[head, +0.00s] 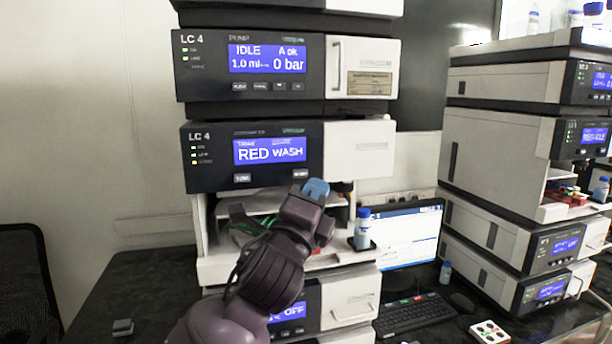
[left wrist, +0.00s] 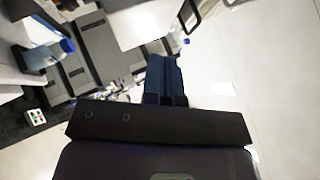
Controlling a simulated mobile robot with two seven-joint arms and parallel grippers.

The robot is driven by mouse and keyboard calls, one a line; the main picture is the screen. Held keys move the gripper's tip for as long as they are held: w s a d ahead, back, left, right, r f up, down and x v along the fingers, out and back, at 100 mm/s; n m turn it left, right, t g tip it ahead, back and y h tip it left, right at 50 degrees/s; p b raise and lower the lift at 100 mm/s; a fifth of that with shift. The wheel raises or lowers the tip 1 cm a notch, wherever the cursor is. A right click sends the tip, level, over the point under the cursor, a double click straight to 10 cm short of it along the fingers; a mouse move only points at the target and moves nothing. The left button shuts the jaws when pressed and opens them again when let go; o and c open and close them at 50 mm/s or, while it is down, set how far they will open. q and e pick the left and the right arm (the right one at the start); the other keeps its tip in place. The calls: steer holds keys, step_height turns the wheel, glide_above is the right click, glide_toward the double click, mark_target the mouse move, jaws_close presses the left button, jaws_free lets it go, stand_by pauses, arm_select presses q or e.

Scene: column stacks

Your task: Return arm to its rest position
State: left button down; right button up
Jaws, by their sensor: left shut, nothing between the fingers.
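My left arm reaches up from the bottom of the head view. Its left gripper (head: 316,188), with blue fingertips, is in front of the LC 4 stack, just below the module whose screen reads RED WASH (head: 258,158). In the left wrist view the blue fingers (left wrist: 165,75) are together with nothing between them. The arm hides part of the open bay (head: 338,215) below that module. My right gripper is not in view.
A blue-capped bottle (head: 362,230) stands on a small ledge right of the gripper. A monitor (head: 412,235), keyboard (head: 412,314) and another instrument stack (head: 492,150) are further right. The dark bench (head: 130,290) at left is mostly clear.

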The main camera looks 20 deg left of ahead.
arm_select(q)
steer(key=s+a+f+n+g, duration=0.1)
steer(key=a+f+n+g, duration=0.1)
steer(key=f+n, duration=0.85)
steer(key=s+a+f+n+g, duration=0.1)
steer(key=a+f+n+g, duration=0.35)
steer(key=f, duration=1.15)
steer(key=s+a+f+n+g+y, duration=0.1)
steer(key=s+a+f+n+g, duration=0.1)
steer(key=s+f, duration=0.9)
steer(key=s+a+f+n+g+y+b, duration=0.1)
steer(key=s+a+f+n+g, duration=0.1)
steer(key=s+f, duration=1)
step_height(320, 180, down, 3)
steer(key=a+n, duration=0.1)
steer(key=n, duration=0.1)
steer(key=shift+a+f+n+g+y, duration=0.2)
steer(key=shift+a+n+g+y, duration=0.1)
steer(key=shift+n+g, duration=0.1)
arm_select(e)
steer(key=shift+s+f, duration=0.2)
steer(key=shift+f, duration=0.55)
